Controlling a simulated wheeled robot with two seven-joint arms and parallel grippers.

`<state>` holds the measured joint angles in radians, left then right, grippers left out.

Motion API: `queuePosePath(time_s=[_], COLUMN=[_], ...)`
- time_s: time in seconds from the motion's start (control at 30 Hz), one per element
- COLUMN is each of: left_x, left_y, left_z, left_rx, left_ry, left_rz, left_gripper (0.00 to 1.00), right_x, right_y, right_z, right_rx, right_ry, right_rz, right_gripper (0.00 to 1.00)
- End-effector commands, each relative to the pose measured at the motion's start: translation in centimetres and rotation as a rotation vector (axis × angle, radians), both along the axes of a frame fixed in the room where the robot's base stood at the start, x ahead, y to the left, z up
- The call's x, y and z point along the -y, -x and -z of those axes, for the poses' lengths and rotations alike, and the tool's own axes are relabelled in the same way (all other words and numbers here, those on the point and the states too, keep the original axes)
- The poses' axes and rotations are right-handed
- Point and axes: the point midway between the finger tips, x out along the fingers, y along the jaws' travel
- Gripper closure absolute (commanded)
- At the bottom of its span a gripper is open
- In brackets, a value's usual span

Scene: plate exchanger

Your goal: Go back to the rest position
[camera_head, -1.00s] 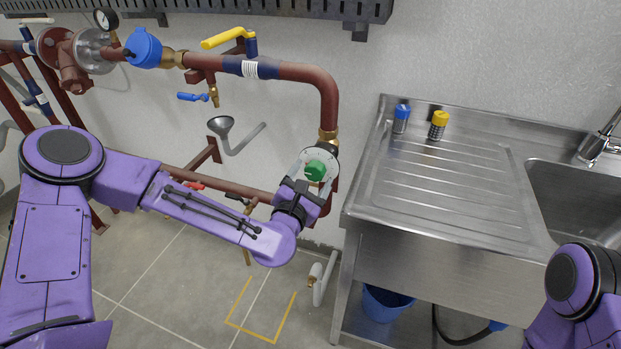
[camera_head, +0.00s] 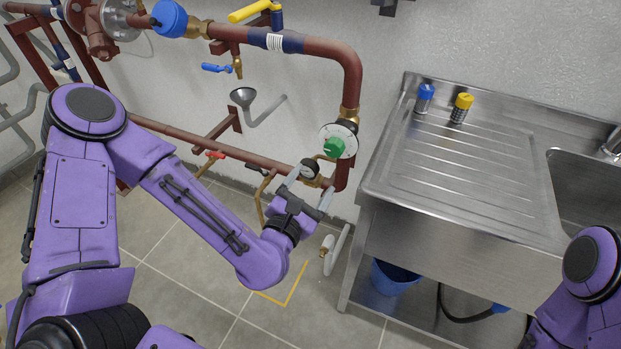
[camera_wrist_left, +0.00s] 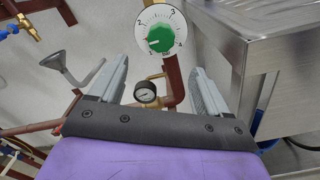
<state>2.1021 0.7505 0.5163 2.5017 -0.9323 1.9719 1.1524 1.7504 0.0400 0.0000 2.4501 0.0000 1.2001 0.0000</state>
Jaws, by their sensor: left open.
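My left gripper (camera_head: 306,186) is open and empty in the head view, below and in front of the green knob (camera_head: 334,147) on its white dial (camera_head: 349,138). It is apart from the knob. In the left wrist view, the two grey fingers of the left gripper (camera_wrist_left: 155,88) stand wide apart. The green knob (camera_wrist_left: 160,39) shows beyond and above them, and a small gauge (camera_wrist_left: 146,91) shows between them. Part of my right arm (camera_head: 590,265) shows at the lower right of the head view; its gripper is outside the view.
The red-brown pipe (camera_head: 320,47) with a yellow-handled valve (camera_head: 250,11) runs along the wall. A blue bucket (camera_head: 393,278) is underneath. A funnel (camera_head: 243,97) hangs left of the knob.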

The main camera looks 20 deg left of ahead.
Motion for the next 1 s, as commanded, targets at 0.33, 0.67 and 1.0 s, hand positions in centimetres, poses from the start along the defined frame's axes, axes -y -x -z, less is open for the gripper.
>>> queuePosePath(time_s=[0.33, 0.67, 1.0], left_x=[0.0, 0.5, -10.1], left_y=[0.0, 2.8, 21.2], left_z=[0.1, 10.1, 27.0], left_rx=[0.000, -0.307, -0.921], left_ry=[0.000, -0.877, -1.838], left_rz=[0.000, 0.248, 1.077], left_gripper=[0.23, 0.23, 0.23], right_x=[0.0, 0.0, 0.0], right_y=[0.0, 0.0, 0.0], right_z=[0.1, -0.1, -1.2], right_rx=[0.000, 0.000, 0.000], right_ry=[0.000, 0.000, 0.000], right_rz=[0.000, 0.000, 0.000], right_gripper=[0.57, 0.57, 0.57])
